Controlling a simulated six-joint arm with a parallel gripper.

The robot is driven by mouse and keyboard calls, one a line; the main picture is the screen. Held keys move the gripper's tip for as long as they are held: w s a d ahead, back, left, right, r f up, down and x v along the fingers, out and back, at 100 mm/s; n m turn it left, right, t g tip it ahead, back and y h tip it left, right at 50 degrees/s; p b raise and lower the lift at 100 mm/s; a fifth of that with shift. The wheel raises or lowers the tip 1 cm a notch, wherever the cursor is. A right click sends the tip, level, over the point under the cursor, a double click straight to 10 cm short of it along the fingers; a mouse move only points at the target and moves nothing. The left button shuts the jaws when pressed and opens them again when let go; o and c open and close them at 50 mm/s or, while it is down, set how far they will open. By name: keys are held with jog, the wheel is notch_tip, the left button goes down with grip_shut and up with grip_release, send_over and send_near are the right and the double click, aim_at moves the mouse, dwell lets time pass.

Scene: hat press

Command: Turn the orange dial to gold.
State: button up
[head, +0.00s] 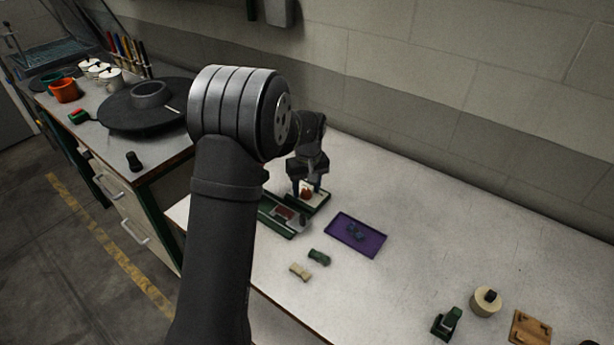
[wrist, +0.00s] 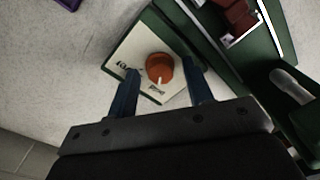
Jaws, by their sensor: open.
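The orange dial (wrist: 160,67) sits on a cream plate (wrist: 128,53) at the end of a green press (wrist: 220,55). A pale pointer mark on the dial points toward the bottom of the wrist view, toward my gripper's body. Dark lettering stands on the plate on two sides of the dial; it is too small to read surely. My gripper (wrist: 165,80) is open, with one blue finger on each side of the dial. I cannot tell whether the fingers touch it. In the head view, my gripper (head: 309,190) is over the same plate, and the dial (head: 306,193) shows partly between the fingers.
A purple tray (head: 372,247) holding dark blue pieces lies right of the press. A green piece (head: 319,257) and a beige piece (head: 300,271) lie in front. A green stamp-like tool (head: 447,322) and a round beige item (head: 485,303) stand at the lower right. The table's right side is mostly clear.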

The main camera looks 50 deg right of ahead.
aim_at(309, 190)
notch_tip(309, 190, up, 17)
jog(key=shift+s+d+r, duration=0.15)
jog(key=shift+s+d, duration=0.05)
jog(key=shift+d, duration=0.15)
dwell(0.6)
jog(key=f, duration=1.7)
jog(key=shift+w+a+f, duration=0.15)
jog(key=shift+a+f, duration=0.1)
jog(key=shift+a, duration=0.1)
jog(key=shift+f, duration=0.2)
jog(key=shift+r+m, duration=0.2)
jog(key=shift+m, duration=0.6)
jog(key=m, duration=1.2)
dwell(0.8)
